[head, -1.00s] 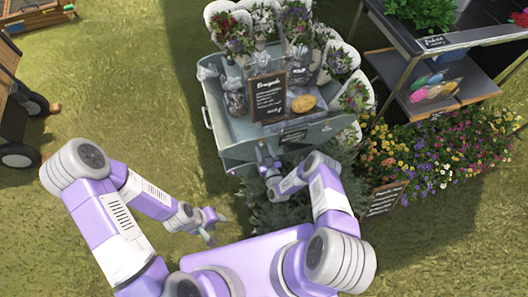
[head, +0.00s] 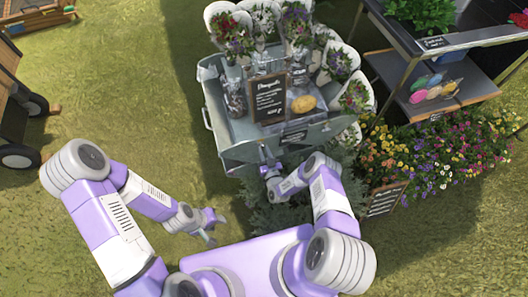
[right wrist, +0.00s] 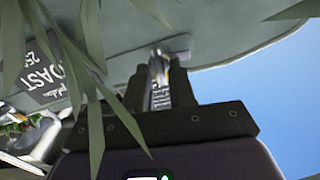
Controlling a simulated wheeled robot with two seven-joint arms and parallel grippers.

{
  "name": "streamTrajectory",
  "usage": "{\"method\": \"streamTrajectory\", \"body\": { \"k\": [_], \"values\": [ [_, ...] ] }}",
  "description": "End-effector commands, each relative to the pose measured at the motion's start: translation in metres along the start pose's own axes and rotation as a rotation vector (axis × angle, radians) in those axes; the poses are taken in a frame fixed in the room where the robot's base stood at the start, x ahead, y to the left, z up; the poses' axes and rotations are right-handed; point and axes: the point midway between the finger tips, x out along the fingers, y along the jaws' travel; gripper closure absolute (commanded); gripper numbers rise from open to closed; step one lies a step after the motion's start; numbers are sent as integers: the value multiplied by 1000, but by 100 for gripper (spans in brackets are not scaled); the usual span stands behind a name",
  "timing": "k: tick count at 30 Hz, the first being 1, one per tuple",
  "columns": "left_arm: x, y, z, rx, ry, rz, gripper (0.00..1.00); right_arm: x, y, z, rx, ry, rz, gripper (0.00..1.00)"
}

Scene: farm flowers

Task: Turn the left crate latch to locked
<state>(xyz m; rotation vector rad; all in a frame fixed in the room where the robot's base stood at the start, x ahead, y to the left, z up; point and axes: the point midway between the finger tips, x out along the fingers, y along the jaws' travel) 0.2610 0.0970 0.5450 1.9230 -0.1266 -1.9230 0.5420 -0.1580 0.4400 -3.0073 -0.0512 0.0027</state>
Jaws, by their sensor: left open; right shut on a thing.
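The crate (head: 240,158) is a grey-green metal tub full of flowers and jars, at the top middle of the head view. My right gripper (head: 266,157) is at its front wall, left of a small dark plate. In the right wrist view my right gripper (right wrist: 160,84) is shut on a shiny metal latch (right wrist: 159,55), which stands out from a mount on the crate wall (right wrist: 225,30). The fingers hide part of the latch, and its exact angle is hard to tell. My left gripper (head: 212,228) is open and empty above the grass, away from the crate.
Green foliage (head: 270,215) lies below my right arm, and leaves cross the right wrist view (right wrist: 65,60). A flower bed (head: 440,155) and a dark shelf stand (head: 440,85) are at the right. A wooden cart (head: 20,110) is at the far left. Open grass lies between.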

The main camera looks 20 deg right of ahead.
Motion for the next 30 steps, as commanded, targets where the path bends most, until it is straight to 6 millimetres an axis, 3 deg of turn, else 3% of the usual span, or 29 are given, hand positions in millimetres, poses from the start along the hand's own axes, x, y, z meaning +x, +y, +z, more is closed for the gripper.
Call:
{"method": "streamTrajectory", "body": {
  "k": [30],
  "values": [
    [0,0,0,0,0,0,57,0,4,2,945,0,2,100]
  ]
}}
